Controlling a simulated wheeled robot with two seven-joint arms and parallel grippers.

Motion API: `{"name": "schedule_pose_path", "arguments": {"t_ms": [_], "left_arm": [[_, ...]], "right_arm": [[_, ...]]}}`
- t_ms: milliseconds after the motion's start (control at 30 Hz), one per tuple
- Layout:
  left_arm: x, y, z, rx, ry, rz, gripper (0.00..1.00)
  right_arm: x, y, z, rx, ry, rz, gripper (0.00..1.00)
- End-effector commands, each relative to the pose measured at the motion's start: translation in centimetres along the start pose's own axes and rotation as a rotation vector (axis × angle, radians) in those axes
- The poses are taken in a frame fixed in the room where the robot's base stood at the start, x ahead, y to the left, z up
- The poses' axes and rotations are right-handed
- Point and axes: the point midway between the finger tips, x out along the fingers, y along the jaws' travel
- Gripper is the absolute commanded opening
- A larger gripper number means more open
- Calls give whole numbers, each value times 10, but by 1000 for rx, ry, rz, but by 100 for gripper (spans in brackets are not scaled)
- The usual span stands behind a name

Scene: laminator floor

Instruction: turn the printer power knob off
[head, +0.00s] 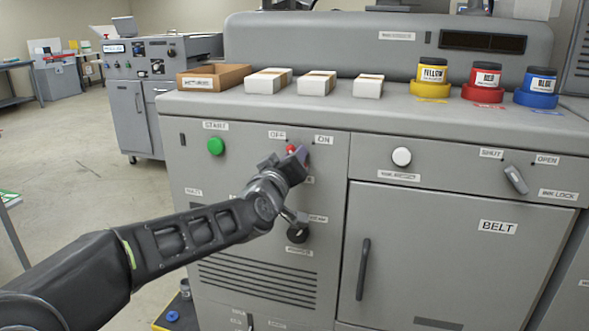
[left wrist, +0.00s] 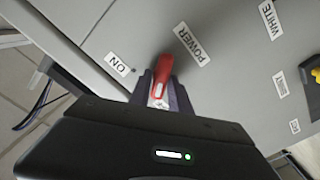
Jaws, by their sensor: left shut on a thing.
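The red power knob (head: 291,149) is on the grey printer's front panel, below and between the OFF label (head: 277,135) and the ON label (head: 324,140). My left gripper (head: 297,157) is at the knob and hides most of it in the head view. In the left wrist view the red knob (left wrist: 163,72) sits between the two dark fingers of my left gripper (left wrist: 164,92), which is shut on it. The ON label (left wrist: 117,64) and the POWER label (left wrist: 192,44) show beside it. I cannot tell which label the knob points to. My right gripper is not in view.
A green START button (head: 216,146) is left of the knob, and a black knob (head: 297,233) is below my wrist. A white button (head: 401,156) and a grey ink lock handle (head: 515,179) are to the right. White boxes and ink jars stand on the printer top.

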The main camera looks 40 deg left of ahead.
Motion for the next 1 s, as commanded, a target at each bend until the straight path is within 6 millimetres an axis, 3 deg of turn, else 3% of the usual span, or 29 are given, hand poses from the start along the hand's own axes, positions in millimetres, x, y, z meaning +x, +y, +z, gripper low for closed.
{"name": "schedule_pose_path", "arguments": {"t_ms": [300,833,867,1000], "left_arm": [[0,-2,2,-157,-3,0,0],[0,-2,2,-188,-4,-1,0],[0,-2,2,-188,-4,-1,25],[0,-2,1,-188,-3,-1,36]], "right_arm": [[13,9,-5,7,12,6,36],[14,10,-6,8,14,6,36],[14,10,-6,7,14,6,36],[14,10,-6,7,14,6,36]]}}
